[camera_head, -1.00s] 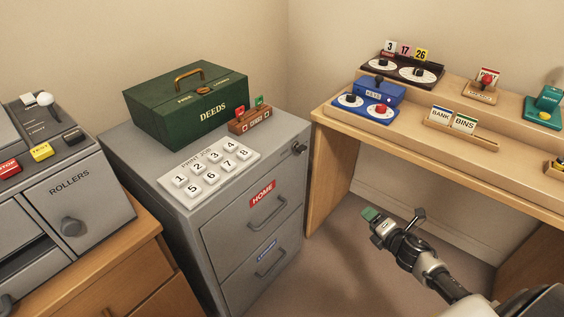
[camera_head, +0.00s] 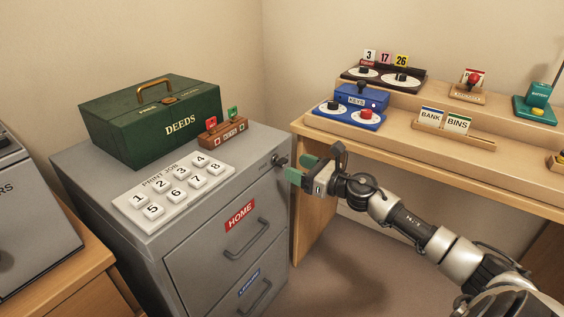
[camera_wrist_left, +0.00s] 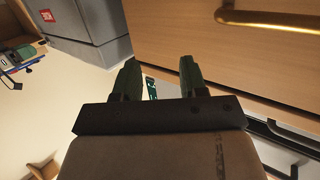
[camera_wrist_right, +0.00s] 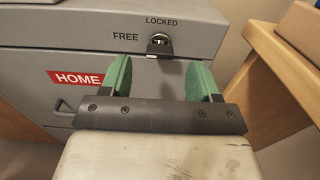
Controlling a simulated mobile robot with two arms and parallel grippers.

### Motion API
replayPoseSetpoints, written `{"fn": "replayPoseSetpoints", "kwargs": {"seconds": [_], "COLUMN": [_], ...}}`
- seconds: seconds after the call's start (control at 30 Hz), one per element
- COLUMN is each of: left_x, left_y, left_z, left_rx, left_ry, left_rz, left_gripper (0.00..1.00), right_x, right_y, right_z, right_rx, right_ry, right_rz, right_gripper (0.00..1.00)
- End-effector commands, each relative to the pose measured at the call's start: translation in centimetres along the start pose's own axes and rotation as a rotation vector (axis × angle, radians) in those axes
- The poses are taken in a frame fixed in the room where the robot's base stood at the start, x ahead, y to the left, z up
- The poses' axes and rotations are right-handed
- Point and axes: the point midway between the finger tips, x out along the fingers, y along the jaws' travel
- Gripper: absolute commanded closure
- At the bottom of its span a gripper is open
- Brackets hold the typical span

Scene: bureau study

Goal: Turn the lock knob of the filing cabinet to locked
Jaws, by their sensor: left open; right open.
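The grey filing cabinet (camera_head: 185,225) stands left of centre in the head view. Its lock knob (camera_head: 279,160) is at the top right of its front. In the right wrist view the knob (camera_wrist_right: 159,45) sits between the labels FREE, at its left, and LOCKED, above it. Its dark tab hangs below the round metal face. My right gripper (camera_head: 301,168) is open, its green fingers just in front of the knob and apart from it. In the right wrist view the fingers (camera_wrist_right: 168,80) straddle the knob's line. My left gripper (camera_wrist_left: 158,78) is open and empty, away from the cabinet front.
On the cabinet top are a green DEEDS box (camera_head: 150,120), a PRINT JOB key panel (camera_head: 172,190) and a small brown card holder (camera_head: 222,132). A wooden desk (camera_head: 420,150) with several items stands close at the right, near my right arm.

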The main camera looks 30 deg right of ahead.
Motion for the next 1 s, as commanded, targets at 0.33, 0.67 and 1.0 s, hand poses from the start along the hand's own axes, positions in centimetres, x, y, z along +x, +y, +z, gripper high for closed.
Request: {"fn": "replayPoseSetpoints", "kwargs": {"seconds": [0.33, 0.67, 1.0], "left_x": [-0.1, -0.1, -0.1], "left_y": [-0.1, -0.1, -0.1], "left_z": [0.4, 0.5, 0.5], "left_rx": [0.000, 0.000, 0.000], "left_ry": [-0.032, -0.038, -0.038], "left_rz": [-0.003, -0.004, -0.004], "left_gripper": [0.57, 0.57, 0.57], "right_x": [4.5, 5.5, 5.5], "right_y": [-0.1, 0.0, 0.0], "right_z": [0.0, 0.0, -0.1], "right_rx": [0.002, 0.002, 0.002], "right_ry": [-0.002, 0.000, 0.000], "right_rz": [-0.002, -0.001, -0.001], "right_gripper": [0.38, 0.38, 0.70]}}
